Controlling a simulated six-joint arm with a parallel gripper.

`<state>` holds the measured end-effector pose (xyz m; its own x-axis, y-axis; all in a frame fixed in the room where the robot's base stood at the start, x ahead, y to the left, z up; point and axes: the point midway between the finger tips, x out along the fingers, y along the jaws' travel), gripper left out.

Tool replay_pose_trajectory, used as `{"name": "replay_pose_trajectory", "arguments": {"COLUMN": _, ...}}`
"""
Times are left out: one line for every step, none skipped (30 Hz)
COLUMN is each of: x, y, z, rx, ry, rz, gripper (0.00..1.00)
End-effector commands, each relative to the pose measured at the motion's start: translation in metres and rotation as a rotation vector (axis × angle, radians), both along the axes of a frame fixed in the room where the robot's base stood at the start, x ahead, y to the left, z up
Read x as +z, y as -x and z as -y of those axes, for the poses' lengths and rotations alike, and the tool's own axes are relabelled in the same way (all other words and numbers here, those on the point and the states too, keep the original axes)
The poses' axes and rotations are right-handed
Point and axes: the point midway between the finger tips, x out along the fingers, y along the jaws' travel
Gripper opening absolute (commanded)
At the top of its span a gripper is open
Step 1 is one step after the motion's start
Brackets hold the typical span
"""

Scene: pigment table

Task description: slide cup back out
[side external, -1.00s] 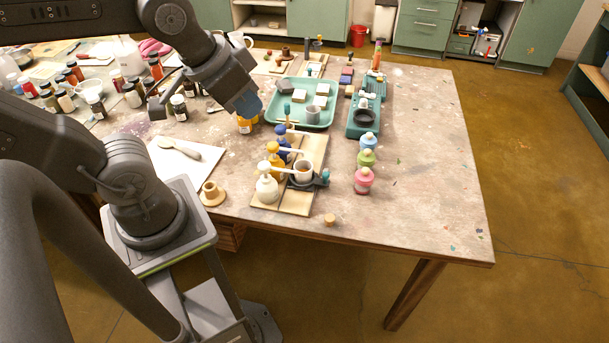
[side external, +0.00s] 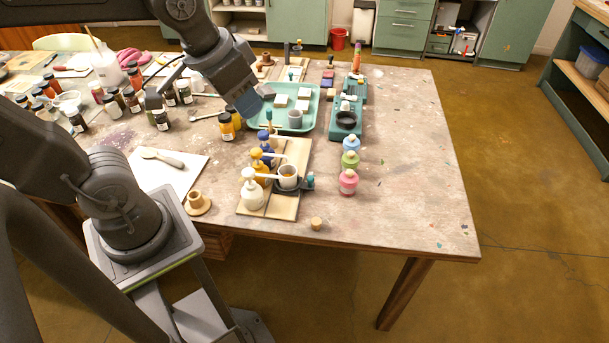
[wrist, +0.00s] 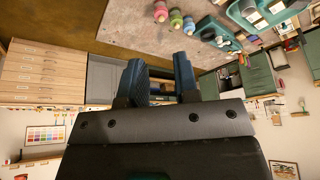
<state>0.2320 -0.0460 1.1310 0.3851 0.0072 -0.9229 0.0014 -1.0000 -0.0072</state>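A small pale cup (side external: 288,178) stands in a dark holder (side external: 307,181) on a light wooden board (side external: 290,208). The spout of the white pump bottle (side external: 251,194) reaches over it. Yellow and blue pump bottles stand behind the white one. My gripper (side external: 245,104) is above the table, behind and left of the cup, apart from it. In the wrist view, my gripper's two blue fingers (wrist: 160,76) are spread with an empty gap. The pump-station cup cannot be made out in the wrist view.
A green tray (side external: 312,116) holds a grey cup (side external: 295,119) and pale blocks. Pink (side external: 348,183), green and blue bottles stand in a row right of the board. An orange jar (side external: 228,126) is near my gripper. The table's right side is clear.

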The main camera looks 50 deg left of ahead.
Motion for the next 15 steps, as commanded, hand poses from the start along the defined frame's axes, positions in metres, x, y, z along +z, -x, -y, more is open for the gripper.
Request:
{"name": "replay_pose_trajectory", "arguments": {"x": 0.000, "y": -0.015, "z": -0.002, "rx": 0.002, "ry": -0.002, "rz": -0.047, "gripper": 0.31}}
{"name": "replay_pose_trajectory", "arguments": {"x": 0.000, "y": -0.024, "z": -0.003, "rx": 0.002, "ry": -0.004, "rz": -0.075, "gripper": 0.31}}
{"name": "replay_pose_trajectory", "arguments": {"x": 0.000, "y": -0.036, "z": -0.004, "rx": 0.003, "ry": -0.005, "rz": -0.109, "gripper": 0.31}}
{"name": "replay_pose_trajectory", "arguments": {"x": -0.001, "y": -0.045, "z": -0.005, "rx": 0.003, "ry": -0.007, "rz": -0.135, "gripper": 0.31}}
{"name": "replay_pose_trajectory", "arguments": {"x": -0.002, "y": -0.054, "z": -0.006, "rx": 0.003, "ry": -0.008, "rz": -0.161, "gripper": 0.31}}
{"name": "replay_pose_trajectory", "arguments": {"x": -0.005, "y": -0.066, "z": -0.008, "rx": 0.003, "ry": -0.009, "rz": -0.197, "gripper": 0.31}}
{"name": "replay_pose_trajectory", "arguments": {"x": -0.007, "y": -0.075, "z": -0.009, "rx": 0.004, "ry": -0.010, "rz": -0.222, "gripper": 0.31}}
{"name": "replay_pose_trajectory", "arguments": {"x": -0.010, "y": -0.084, "z": -0.011, "rx": 0.004, "ry": -0.011, "rz": -0.249, "gripper": 0.31}}
{"name": "replay_pose_trajectory", "arguments": {"x": -0.015, "y": -0.096, "z": -0.013, "rx": 0.004, "ry": -0.011, "rz": -0.283, "gripper": 0.31}}
{"name": "replay_pose_trajectory", "arguments": {"x": -0.019, "y": -0.105, "z": -0.014, "rx": 0.004, "ry": -0.011, "rz": -0.310, "gripper": 0.31}}
{"name": "replay_pose_trajectory", "arguments": {"x": -0.024, "y": -0.114, "z": -0.016, "rx": 0.004, "ry": -0.011, "rz": -0.335, "gripper": 0.31}}
{"name": "replay_pose_trajectory", "arguments": {"x": -0.031, "y": -0.125, "z": -0.018, "rx": 0.004, "ry": -0.011, "rz": -0.372, "gripper": 0.31}}
{"name": "replay_pose_trajectory", "arguments": {"x": -0.037, "y": -0.134, "z": -0.019, "rx": 0.004, "ry": -0.011, "rz": -0.397, "gripper": 0.31}}
{"name": "replay_pose_trajectory", "arguments": {"x": -0.044, "y": -0.143, "z": -0.021, "rx": 0.005, "ry": -0.011, "rz": -0.424, "gripper": 0.31}}
{"name": "replay_pose_trajectory", "arguments": {"x": -0.053, "y": -0.154, "z": -0.023, "rx": 0.004, "ry": -0.010, "rz": -0.458, "gripper": 0.31}}
